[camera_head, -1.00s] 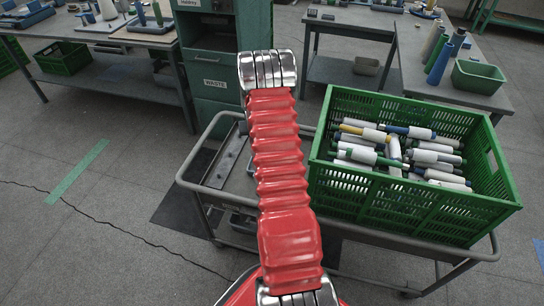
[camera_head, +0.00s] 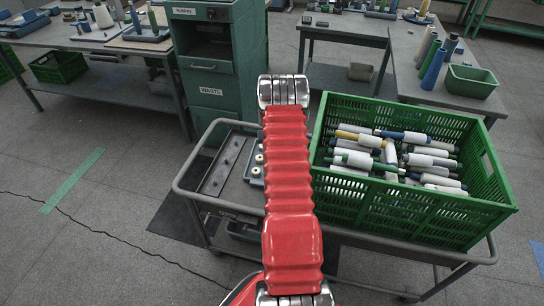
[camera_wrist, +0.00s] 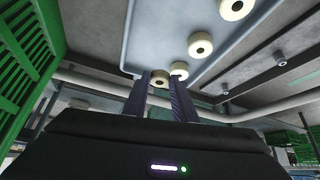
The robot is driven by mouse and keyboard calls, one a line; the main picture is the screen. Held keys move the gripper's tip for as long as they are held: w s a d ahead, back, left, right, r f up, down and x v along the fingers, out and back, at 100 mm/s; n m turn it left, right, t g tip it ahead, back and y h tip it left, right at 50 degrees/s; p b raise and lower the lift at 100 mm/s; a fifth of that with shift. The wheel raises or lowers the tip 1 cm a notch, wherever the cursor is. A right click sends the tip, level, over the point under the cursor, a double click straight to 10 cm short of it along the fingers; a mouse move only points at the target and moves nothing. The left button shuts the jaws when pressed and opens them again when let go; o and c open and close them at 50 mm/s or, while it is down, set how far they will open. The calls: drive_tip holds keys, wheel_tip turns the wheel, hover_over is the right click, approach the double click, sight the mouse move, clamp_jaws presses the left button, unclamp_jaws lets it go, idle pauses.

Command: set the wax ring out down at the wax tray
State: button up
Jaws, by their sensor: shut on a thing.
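The wax tray (camera_head: 248,172) is a shallow blue-grey tray on the trolley, partly hidden behind my red arm. Pale wax rings (camera_head: 259,158) show in it. In the wrist view the tray (camera_wrist: 172,22) spreads above the fingers, with several cream rings in a slanting row, one at the top (camera_wrist: 235,8) and one mid-row (camera_wrist: 200,44). My gripper (camera_wrist: 160,84) is shut on a cream wax ring (camera_wrist: 159,77) held between its two dark fingertips. Another ring (camera_wrist: 179,70) shows just right of it. In the head view my arm hides the gripper. Whether the held ring touches the tray cannot be told.
A green crate (camera_head: 400,205) full of yarn cones stands on the trolley, right of my arm. A flat grey bar with holes (camera_head: 226,165) lies left of the tray. The trolley rail (camera_head: 190,157) surrounds them.

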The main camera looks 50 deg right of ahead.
drive_tip(key=shift+f, duration=1.45)
drive_tip(key=shift+f, duration=1.85)
drive_tip(key=o, duration=1)
drive_tip(key=shift+f, duration=0.1)
drive_tip(key=shift+v, duration=1.4)
drive_tip(key=v, duration=0.9)
